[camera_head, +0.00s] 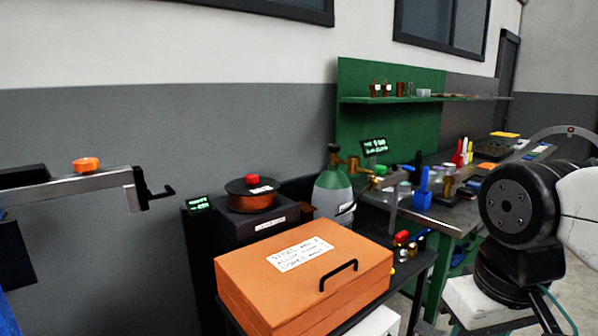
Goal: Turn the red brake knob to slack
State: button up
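A small red knob (253,179) sits on top of a dark spool (252,194) wound with copper-coloured wire, on a black box-shaped unit left of centre. I take this to be the brake knob; no slack marking on it can be read from here. My gripper is not in view. A black joint and a white link, which look like part of my arm, show at the right, well away from the knob.
An orange lidded box (240,267) with a black handle stands in front of the spool. A green-grey gas cylinder (333,202) is right of it. A metal bar (75,188) with an orange knob reaches in from the left. A cluttered bench (470,205) stands at right.

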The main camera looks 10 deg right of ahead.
aim_at(252, 179)
jog(key=z, duration=1.55)
jog(key=i, duration=1.25)
jog(key=u, duration=2.55)
